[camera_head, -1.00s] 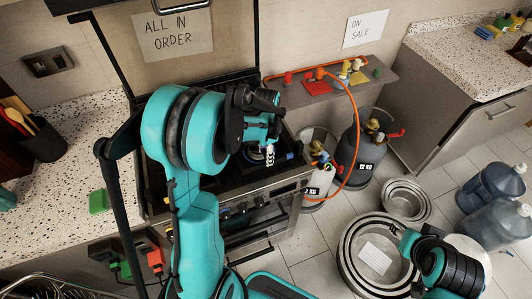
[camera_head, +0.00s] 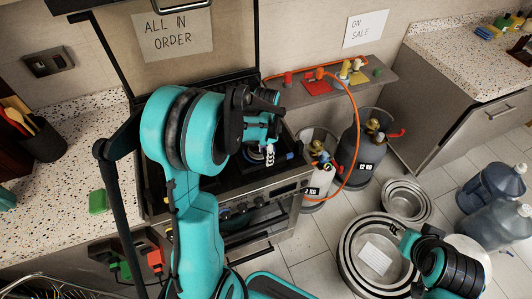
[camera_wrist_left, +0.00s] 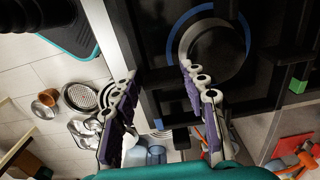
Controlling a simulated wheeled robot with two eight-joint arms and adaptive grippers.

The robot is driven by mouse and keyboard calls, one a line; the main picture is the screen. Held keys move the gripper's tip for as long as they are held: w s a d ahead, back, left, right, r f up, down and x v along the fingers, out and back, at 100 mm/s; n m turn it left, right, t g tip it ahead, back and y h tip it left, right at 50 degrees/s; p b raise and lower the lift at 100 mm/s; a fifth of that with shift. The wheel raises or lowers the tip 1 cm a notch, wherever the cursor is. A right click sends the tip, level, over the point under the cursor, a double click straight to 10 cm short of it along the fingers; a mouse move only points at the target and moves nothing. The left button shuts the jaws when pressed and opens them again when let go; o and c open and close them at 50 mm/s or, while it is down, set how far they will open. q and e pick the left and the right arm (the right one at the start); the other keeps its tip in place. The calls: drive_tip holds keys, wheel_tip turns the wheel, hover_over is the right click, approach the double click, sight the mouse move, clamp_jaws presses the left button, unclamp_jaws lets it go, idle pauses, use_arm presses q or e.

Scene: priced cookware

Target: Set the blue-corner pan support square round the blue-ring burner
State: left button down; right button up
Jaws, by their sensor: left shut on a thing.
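The blue-ring burner (camera_wrist_left: 205,52) shows on the dark hob in the left wrist view, with blue arcs around a dark centre. Black bars of the pan support (camera_wrist_left: 136,62) run beside it, with a blue mark (camera_wrist_left: 158,123) near the lower corner. My left gripper (camera_wrist_left: 160,88) is shut on the pan support, with its fingers on both sides of a bar; the grip itself is partly hidden. In the head view my left gripper (camera_head: 270,156) is low over the hob's front right. I cannot tell whether the support is square round the ring. My right gripper (camera_head: 398,232) is over the steel pots.
A green mark (camera_wrist_left: 298,86) sits on another black bar to the right. Gas cylinders (camera_head: 362,150) stand right of the stove, with an orange hose (camera_head: 354,120) above. Nested steel pots (camera_head: 352,245) lie on the floor. The speckled left counter (camera_head: 70,185) is mostly clear.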

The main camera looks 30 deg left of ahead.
use_arm(q)
drive_tip(key=shift+f, duration=0.1)
idle(0.3)
drive_tip(key=shift+f+b, duration=0.25)
drive_tip(key=shift+b, duration=0.15)
drive_tip(key=shift+f, duration=0.25)
idle(1.1)
drive_tip(key=shift+r, duration=0.2)
drive_tip(key=shift+r+p, duration=1.15)
drive_tip(key=shift+r, duration=0.7)
drive_tip(key=shift+f, duration=0.1)
drive_tip(key=shift+f+b, duration=1.25)
drive_tip(key=shift+f, duration=0.1)
drive_tip(key=shift+f, duration=0.1)
idle(0.4)
